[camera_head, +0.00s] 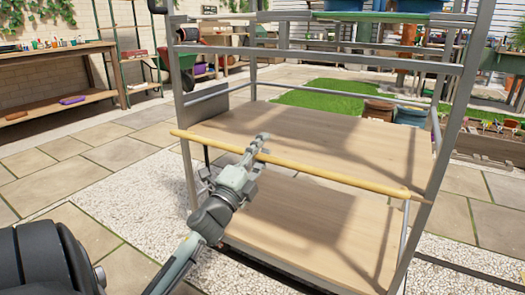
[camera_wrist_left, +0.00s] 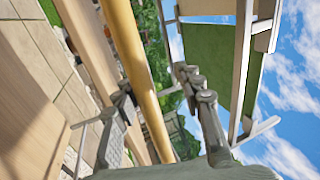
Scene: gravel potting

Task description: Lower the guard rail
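The guard rail (camera_head: 330,174) is a yellow wooden bar across the front of a grey metal rack, above the level of the upper board. It slopes slightly down from left to right in the head view. My left gripper (camera_head: 260,143) is at the rail, left of its middle. In the left wrist view the rail (camera_wrist_left: 138,65) passes between the two spread fingers of my left gripper (camera_wrist_left: 155,85), with a gap to the right finger. The gripper looks open; contact with the left finger is unclear. My right gripper is not in view.
The rack has an upper wooden board (camera_head: 340,135) and a lower board (camera_head: 300,235), both bare. Its grey posts (camera_head: 448,120) stand at each side. A workbench (camera_head: 60,50) is at the far left. Paving and white gravel (camera_head: 130,205) surround the rack.

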